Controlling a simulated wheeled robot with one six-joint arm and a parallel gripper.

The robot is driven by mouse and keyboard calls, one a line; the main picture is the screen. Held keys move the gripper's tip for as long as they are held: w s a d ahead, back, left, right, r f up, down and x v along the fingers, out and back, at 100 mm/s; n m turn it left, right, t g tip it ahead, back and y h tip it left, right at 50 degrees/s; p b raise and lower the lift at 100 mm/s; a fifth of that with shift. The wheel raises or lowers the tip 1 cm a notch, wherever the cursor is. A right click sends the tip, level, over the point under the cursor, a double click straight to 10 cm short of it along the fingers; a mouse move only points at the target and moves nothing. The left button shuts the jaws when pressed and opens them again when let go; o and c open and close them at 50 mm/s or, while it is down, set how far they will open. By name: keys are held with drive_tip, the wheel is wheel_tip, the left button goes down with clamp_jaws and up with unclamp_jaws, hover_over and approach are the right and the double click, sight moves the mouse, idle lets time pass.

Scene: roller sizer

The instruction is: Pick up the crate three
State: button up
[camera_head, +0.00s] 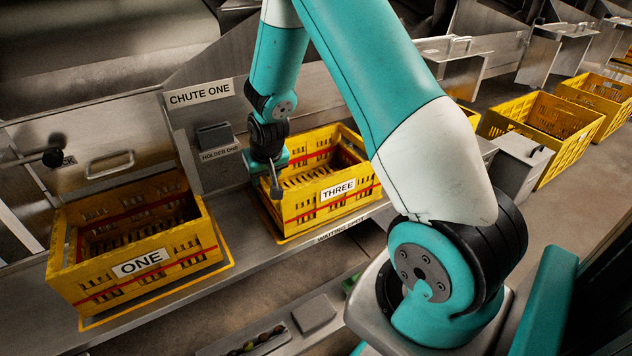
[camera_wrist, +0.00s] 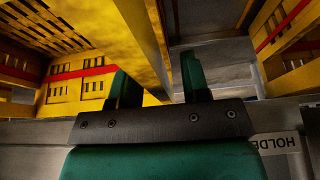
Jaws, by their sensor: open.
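Crate three (camera_head: 352,196) is a yellow slatted crate with a red stripe and a THREE label. It sits upright on the metal shelf in the middle of the head view. My gripper (camera_head: 276,186) is at its left end wall, pointing down. In the wrist view, my gripper (camera_wrist: 159,88) is open, with one dark green finger on each side of a yellow wall (camera_wrist: 150,45). This looks like the left end wall of crate three. I cannot tell whether the fingers touch it. The crate's inside shows at the wrist view's left; my arm hides part of the crate's right end in the head view.
Yellow crate one (camera_head: 140,262) stands on the shelf to the left, with a gap between the crates. The chute one panel (camera_head: 200,110) and holder one (camera_head: 216,137) stand close behind. More yellow crates (camera_head: 540,125) are at the back right.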

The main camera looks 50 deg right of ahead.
drive_tip(key=shift+c, duration=0.4)
clamp_jaws()
drive_tip(key=shift+r, duration=0.1)
